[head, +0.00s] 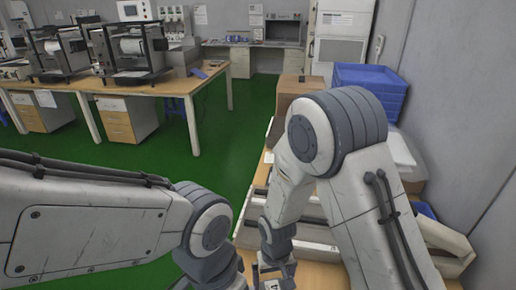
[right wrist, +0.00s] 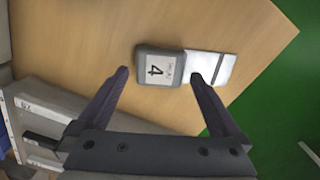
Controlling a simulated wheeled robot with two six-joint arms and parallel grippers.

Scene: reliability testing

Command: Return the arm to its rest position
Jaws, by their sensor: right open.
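My right arm (head: 345,170) reaches forward and bends down over a wooden table on the right in the head view. My right gripper (head: 275,268) shows partly at the bottom of that view. In the right wrist view my right gripper (right wrist: 160,75) is open, its two fingers apart with nothing between them. A small grey device with a label reading 4 (right wrist: 159,68) and a silvery end plate lies on the wooden table (right wrist: 90,40) beyond the fingertips. My left arm (head: 100,225) comes in from the left; its fingers cannot be made out.
Blue crates (head: 370,85) and a cardboard box (head: 295,92) stand at the back of the right table. A grey slotted rack (head: 315,232) lies under my right arm. A workbench (head: 150,86) with machines stands at the left. Green floor (head: 225,150) lies open between them.

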